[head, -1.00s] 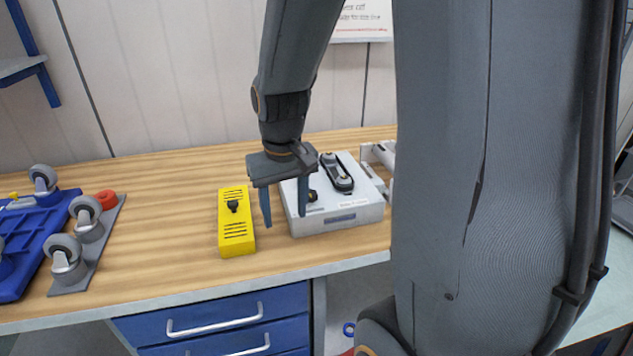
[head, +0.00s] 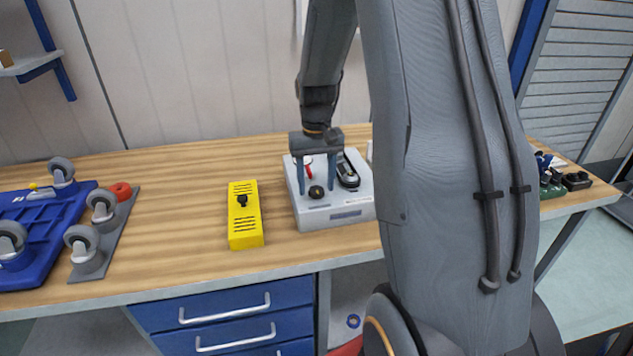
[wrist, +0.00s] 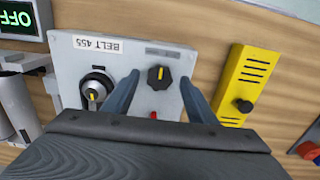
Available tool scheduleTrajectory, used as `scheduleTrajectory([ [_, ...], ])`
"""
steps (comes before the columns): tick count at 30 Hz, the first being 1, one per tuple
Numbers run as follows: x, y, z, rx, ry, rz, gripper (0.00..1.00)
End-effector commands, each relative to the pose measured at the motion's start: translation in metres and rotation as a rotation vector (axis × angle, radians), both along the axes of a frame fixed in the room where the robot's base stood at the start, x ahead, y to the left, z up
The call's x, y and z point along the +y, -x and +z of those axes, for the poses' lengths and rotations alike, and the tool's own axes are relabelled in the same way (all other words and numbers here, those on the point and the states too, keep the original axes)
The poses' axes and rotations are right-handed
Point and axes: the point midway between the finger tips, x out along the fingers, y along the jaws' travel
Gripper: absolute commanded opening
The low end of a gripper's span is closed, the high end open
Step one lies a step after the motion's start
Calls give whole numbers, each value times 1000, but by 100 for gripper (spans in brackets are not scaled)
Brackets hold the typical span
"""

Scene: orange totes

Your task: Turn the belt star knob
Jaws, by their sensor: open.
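A pale grey box (head: 350,212) labelled "BELT 455" stands on the bench. A black knob (head: 316,192) sits on its top near the front; in the wrist view the knob (wrist: 161,77) shows a yellow mark. My gripper (head: 316,189) points down over the box, open, one finger on each side of the knob. In the wrist view my gripper (wrist: 159,79) has the knob between its fingertips, with gaps visible on both sides. A red pointer (head: 308,168) shows behind the knob, partly hidden.
A yellow slotted box (head: 245,232) with a black knob stands just left of the grey box. A blue frame (head: 48,235) and grey castors lie further left. A green "OFF" display (wrist: 17,15) shows in the wrist view. Bare wood lies between castors and yellow box.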

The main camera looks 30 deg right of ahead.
Motion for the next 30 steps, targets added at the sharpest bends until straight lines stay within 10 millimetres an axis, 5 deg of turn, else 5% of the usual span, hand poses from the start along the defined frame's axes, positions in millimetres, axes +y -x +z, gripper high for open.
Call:
scheduleTrajectory([
  [11, 0, 0, -6, -1, 0, 0, 52],
  [18, 0, 0, -6, -1, 0, 0, 12],
  [30, 0, 0, -6, -1, 0, -72, 11],
])
